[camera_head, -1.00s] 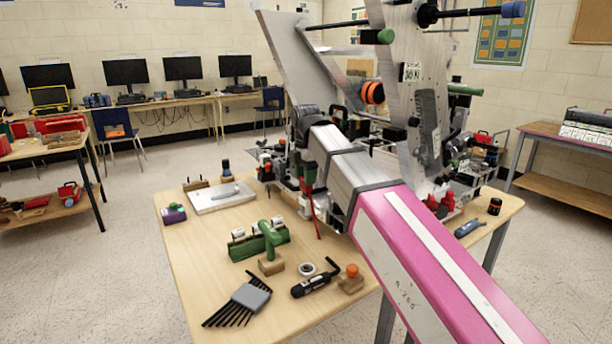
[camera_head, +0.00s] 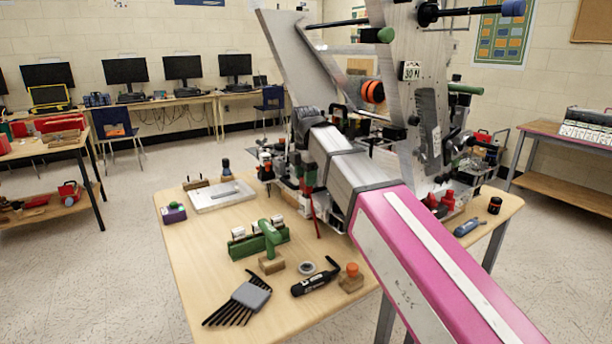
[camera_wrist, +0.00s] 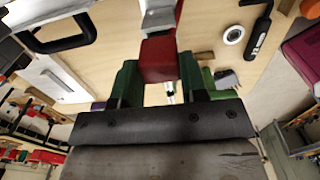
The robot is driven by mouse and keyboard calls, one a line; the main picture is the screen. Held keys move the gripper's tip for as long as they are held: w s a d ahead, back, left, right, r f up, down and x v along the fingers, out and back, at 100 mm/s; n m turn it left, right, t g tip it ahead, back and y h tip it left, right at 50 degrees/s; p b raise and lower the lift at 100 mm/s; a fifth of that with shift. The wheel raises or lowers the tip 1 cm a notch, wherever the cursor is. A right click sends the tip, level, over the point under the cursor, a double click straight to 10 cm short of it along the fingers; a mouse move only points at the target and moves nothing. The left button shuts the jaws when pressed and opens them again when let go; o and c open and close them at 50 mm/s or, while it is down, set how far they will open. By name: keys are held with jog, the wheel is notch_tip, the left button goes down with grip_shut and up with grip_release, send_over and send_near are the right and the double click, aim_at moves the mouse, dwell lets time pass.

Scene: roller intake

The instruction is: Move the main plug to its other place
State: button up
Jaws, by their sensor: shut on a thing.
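In the wrist view, my gripper (camera_wrist: 158,72) is shut on a red block-shaped piece (camera_wrist: 158,55), apparently the main plug. A green finger is on each side of it. A white and grey part (camera_wrist: 158,14) lies just beyond the red piece, and I cannot tell whether they touch. In the head view, my silver and pink arm reaches into the robot machine (camera_head: 425,120) on the table and largely hides my gripper. The other place for the plug cannot be made out.
The wooden table (camera_head: 195,265) carries a green clamp-like tool (camera_head: 262,240), a hex key set (camera_head: 240,300), a black tool (camera_head: 315,283), a tape ring (camera_head: 306,268) and a grey tray (camera_head: 220,196). Tall metal plates rise around my arm.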

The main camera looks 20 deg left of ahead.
jog(key=shift+f, duration=0.9)
jog(key=o, duration=0.6)
jog(key=shift+r, duration=0.15)
jog(key=shift+r, duration=1.35)
jog(key=o, duration=0.6)
